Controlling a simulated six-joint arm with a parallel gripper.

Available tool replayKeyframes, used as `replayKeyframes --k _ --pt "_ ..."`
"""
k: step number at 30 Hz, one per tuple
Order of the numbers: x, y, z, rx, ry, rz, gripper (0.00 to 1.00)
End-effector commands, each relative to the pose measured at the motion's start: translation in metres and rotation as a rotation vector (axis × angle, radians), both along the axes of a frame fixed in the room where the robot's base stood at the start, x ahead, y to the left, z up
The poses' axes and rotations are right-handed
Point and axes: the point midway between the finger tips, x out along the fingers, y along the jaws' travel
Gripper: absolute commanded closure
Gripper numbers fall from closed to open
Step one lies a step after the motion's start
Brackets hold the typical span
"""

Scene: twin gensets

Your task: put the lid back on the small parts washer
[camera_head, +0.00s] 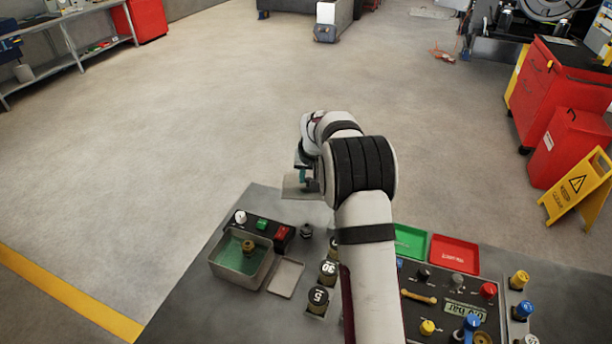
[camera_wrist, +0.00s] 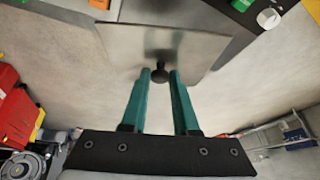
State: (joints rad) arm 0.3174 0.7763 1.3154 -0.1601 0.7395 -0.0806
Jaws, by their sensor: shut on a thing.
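The small parts washer (camera_head: 213,268) is an open metal basin with green liquid at the left of the bench, and a brass fitting (camera_head: 248,246) shows in it. The lid (camera_wrist: 190,48) is a flat grey metal plate with a black knob (camera_wrist: 160,74). My gripper (camera_wrist: 160,76) has teal fingers shut on this knob. In the head view the lid (camera_head: 296,188) is held above and beyond the bench's far edge, up and to the right of the washer. My gripper (camera_head: 303,177) is partly hidden by my arm there.
A shallow grey tray (camera_head: 286,278) lies right of the washer. A red switch box (camera_head: 282,237) and a white knob (camera_head: 240,216) stand behind it. Black weights (camera_head: 318,299) stand near my arm. Green (camera_head: 409,239) and red (camera_head: 455,254) trays and a control panel (camera_head: 420,310) lie right.

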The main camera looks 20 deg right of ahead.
Motion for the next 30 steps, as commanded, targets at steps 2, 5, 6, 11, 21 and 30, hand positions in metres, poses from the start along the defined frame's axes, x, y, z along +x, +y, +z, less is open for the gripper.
replayKeyframes --k 2,5,6,11,21,30 --pt "-0.006 0.031 -0.001 -0.013 -0.010 -0.031 1.00" --pt "-0.017 0.070 -0.003 -0.037 -0.029 -0.092 1.00" --pt "-0.022 0.086 -0.003 -0.049 -0.035 -0.118 1.00" --pt "-0.049 0.157 0.003 -0.098 -0.068 -0.240 1.00" --pt "-0.083 0.224 0.013 -0.162 -0.101 -0.357 1.00" --pt "-0.083 0.224 -0.024 -0.161 -0.100 -0.358 1.00"
